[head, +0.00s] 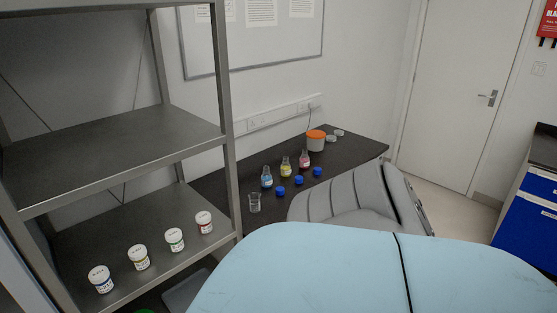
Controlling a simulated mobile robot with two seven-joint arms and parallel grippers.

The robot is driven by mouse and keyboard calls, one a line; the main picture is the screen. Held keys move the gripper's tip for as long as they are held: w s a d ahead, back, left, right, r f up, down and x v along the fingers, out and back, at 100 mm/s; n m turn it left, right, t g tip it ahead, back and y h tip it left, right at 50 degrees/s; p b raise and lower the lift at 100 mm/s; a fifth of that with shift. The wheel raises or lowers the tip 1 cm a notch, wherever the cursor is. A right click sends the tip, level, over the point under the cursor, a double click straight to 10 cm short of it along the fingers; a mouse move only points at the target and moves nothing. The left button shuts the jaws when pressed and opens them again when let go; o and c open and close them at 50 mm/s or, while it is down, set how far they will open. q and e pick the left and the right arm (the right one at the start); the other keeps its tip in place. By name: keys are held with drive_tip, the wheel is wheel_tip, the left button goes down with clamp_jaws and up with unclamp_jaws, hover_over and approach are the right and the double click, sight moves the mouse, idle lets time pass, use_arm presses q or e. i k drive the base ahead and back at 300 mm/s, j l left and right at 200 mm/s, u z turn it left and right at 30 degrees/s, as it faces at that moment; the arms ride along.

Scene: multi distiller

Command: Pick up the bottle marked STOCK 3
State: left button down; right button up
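Several small white bottles with white lids stand upright in a row on the lower shelf of the metal rack at left in the head view. Their labels have colored bands: a blue-banded bottle (101,280) at the near end, then a yellow-banded bottle (138,258), a green-banded bottle (175,240) and a red-banded bottle (204,223) at the far end. The label writing is too small to read, so I cannot tell which is STOCK 3. Neither of my grippers is in view.
The rack's upper shelf (120,160) is empty above the bottles; a metal post (226,130) stands at its right. A dark bench (225,185) behind holds an empty beaker (254,204), colored flasks (286,169), blue caps (299,180) and an orange-lidded tub (316,142).

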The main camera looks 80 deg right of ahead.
sight(285, 169)
drive_tip(key=z, duration=2.55)
drive_tip(key=u, duration=0.65)
drive_tip(key=i+l+u, duration=0.15)
drive_tip(key=l+u, duration=0.15)
drive_tip(key=i+l+u, duration=0.15)
drive_tip(key=l+u, duration=0.15)
drive_tip(key=i+l+u, duration=0.1)
drive_tip(key=l+u, duration=0.2)
drive_tip(key=i+l+u, duration=0.15)
drive_tip(key=l, duration=0.4)
drive_tip(key=l+u, duration=0.15)
drive_tip(key=l, duration=0.35)
drive_tip(key=i+l, duration=0.1)
drive_tip(key=l, duration=1.3)
drive_tip(key=i+u, duration=0.05)
